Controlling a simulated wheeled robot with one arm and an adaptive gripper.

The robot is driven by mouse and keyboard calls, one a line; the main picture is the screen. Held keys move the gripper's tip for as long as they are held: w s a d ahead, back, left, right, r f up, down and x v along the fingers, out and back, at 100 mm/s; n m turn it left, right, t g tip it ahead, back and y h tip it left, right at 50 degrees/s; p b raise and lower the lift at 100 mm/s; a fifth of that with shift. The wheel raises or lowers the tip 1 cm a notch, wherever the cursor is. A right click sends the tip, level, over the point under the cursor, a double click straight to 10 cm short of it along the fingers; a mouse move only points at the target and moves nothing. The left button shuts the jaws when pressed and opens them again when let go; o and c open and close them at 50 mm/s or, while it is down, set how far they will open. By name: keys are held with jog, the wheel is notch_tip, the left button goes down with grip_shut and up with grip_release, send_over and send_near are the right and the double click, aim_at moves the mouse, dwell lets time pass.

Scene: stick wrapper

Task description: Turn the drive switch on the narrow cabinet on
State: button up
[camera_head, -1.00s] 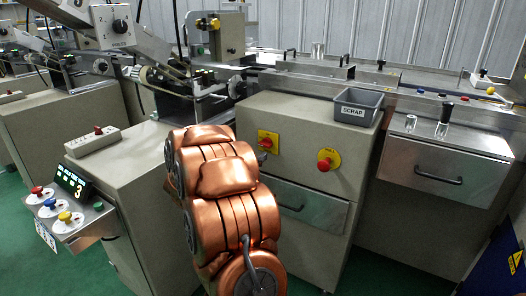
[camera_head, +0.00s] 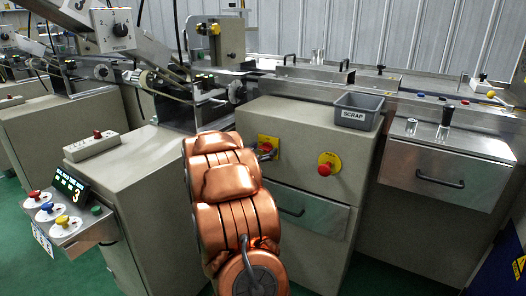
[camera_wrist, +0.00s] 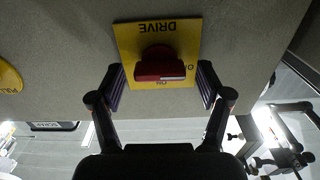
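The drive switch is a red knob (camera_wrist: 160,66) on a square yellow plate (camera_wrist: 128,40) marked DRIVE, seen upside down in the wrist view. The knob's bar lies crosswise, its pale mark at the right end, by the partly hidden OFF label. In the head view the yellow plate (camera_head: 268,143) is on the narrow cabinet (camera_head: 302,132); my copper-coloured arm hides most of my gripper there.
A red emergency stop (camera_head: 324,170) on a round yellow plate sits right of the switch. A grey SCRAP bin (camera_head: 358,110) stands on the cabinet top. A drawer (camera_head: 308,208) with a handle is below. A control panel (camera_head: 66,215) with coloured knobs is at the left.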

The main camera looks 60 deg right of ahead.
jog(key=c, duration=1.1)
jog(key=shift+f+m, duration=0.1)
jog(key=shift+m, duration=0.2)
jog(key=m+b, duration=0.1)
jog(key=m, duration=0.2)
jog(key=shift+f, duration=0.1)
jog(key=m+b, duration=0.3)
jog(key=m, duration=0.2)
jog(key=shift+s+f, duration=0.1)
jog(key=shift+f+m+b, duration=0.1)
jog(key=shift+m+b, duration=3.1)
jog(key=shift+m, duration=1.2)
jog(key=o, duration=1.1)
